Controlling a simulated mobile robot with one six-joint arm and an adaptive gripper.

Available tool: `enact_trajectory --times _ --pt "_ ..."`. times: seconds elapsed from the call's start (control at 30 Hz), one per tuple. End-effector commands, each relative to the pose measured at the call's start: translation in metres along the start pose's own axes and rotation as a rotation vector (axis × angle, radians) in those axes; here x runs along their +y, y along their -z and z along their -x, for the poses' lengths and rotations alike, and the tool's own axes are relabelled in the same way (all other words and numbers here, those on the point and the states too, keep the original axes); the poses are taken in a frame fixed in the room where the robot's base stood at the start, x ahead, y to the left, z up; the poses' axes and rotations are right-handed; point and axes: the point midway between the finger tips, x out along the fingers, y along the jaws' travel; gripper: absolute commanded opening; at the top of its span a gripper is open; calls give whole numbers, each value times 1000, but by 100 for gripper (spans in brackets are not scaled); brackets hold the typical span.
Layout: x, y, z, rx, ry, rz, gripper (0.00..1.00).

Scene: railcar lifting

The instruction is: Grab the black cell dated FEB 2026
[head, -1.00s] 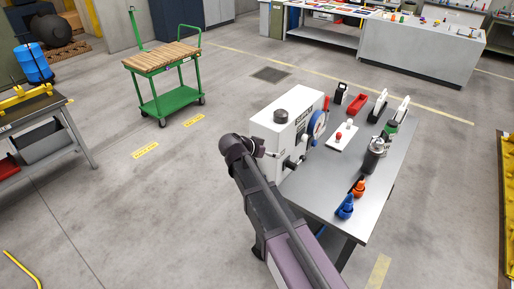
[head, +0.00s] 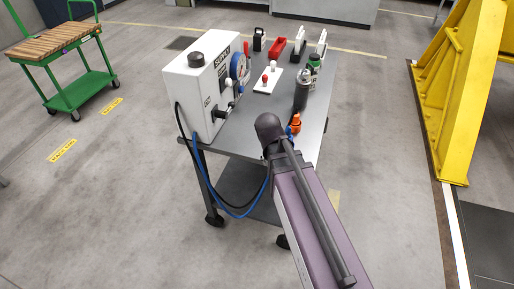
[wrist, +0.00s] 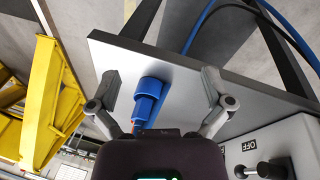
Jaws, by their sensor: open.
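A small black upright block (head: 259,40) stands at the far edge of the grey table (head: 316,140) in the head view. It may be the black cell; no date is legible on it. My gripper (wrist: 160,76) is open in the wrist view, its two fingers spread either side of a blue nozzle-like fitting (wrist: 149,92) on the table. I cannot tell whether they touch it; nothing is gripped. In the head view my own arm hides the gripper. The black block is well beyond the arm and is not seen in the wrist view.
A white supply box (head: 199,90) stands at the table's left. A red tray (head: 277,48), a white plate with knobs (head: 268,80), a grey cylinder (head: 301,96) and an orange fitting (head: 295,122) occupy the top. Hoses (head: 205,180) hang in front. A yellow frame (head: 465,90) is right.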

Motion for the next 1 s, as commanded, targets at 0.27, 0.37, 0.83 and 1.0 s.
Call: enact_trajectory --times 0.27,0.37,0.83,1.0 --pt "32 -41 -43 -78 156 92 100" --pt "38 -47 -48 -88 189 110 100" --pt "40 -50 -50 -92 212 126 82" --pt "40 -50 -50 -92 211 125 57"
